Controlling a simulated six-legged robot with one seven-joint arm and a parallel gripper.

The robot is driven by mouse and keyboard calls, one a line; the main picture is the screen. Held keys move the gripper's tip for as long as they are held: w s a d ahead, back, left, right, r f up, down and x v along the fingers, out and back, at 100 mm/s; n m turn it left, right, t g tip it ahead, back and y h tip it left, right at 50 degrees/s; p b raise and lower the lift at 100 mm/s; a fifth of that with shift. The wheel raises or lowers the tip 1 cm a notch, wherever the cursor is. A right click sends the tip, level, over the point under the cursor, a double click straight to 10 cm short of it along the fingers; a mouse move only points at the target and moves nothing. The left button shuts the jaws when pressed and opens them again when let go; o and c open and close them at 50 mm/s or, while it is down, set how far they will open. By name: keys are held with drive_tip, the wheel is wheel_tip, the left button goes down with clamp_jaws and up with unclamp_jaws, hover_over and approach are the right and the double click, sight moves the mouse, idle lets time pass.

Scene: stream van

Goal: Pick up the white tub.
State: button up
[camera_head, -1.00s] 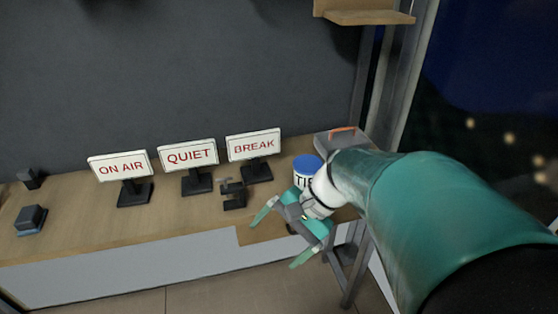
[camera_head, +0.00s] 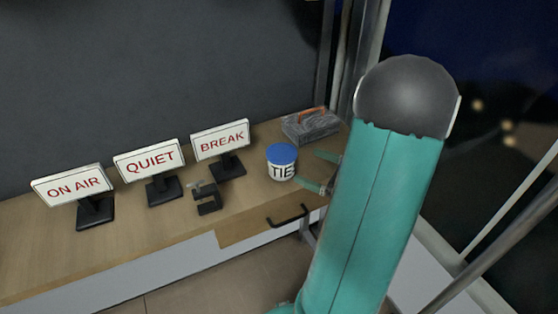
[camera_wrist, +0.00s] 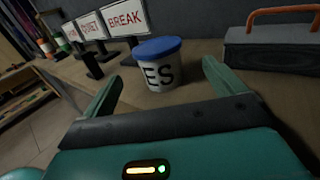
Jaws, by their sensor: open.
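The white tub (camera_head: 281,170) has a blue lid and dark lettering, and it stands upright on the wooden counter. It also shows in the wrist view (camera_wrist: 160,70), just beyond and between my fingertips. My gripper (camera_head: 322,172) is to the right of the tub in the head view, partly hidden behind my arm. In the wrist view my gripper (camera_wrist: 157,78) is open, with one green finger on each side of the tub's near space. I see no contact with the tub.
Three signs stand left of the tub: BREAK (camera_head: 221,142), QUIET (camera_head: 150,162) and ON AIR (camera_head: 73,187). A grey box with an orange handle (camera_head: 311,125) is behind right. A drawer handle (camera_head: 288,217) is below.

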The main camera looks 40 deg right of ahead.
sight(279, 157)
drive_tip(key=x, duration=0.4)
drive_tip(key=shift+d+f, duration=0.1)
drive_tip(key=shift+f, duration=0.05)
drive_tip(key=shift+w+a, duration=0.3)
drive_tip(key=shift+w, duration=0.15)
drive_tip(key=shift+a+x, duration=0.2)
drive_tip(key=shift+x, duration=2.45)
drive_tip(key=shift+f, duration=0.2)
drive_tip(key=shift+c, duration=0.2)
drive_tip(key=c, duration=1.1)
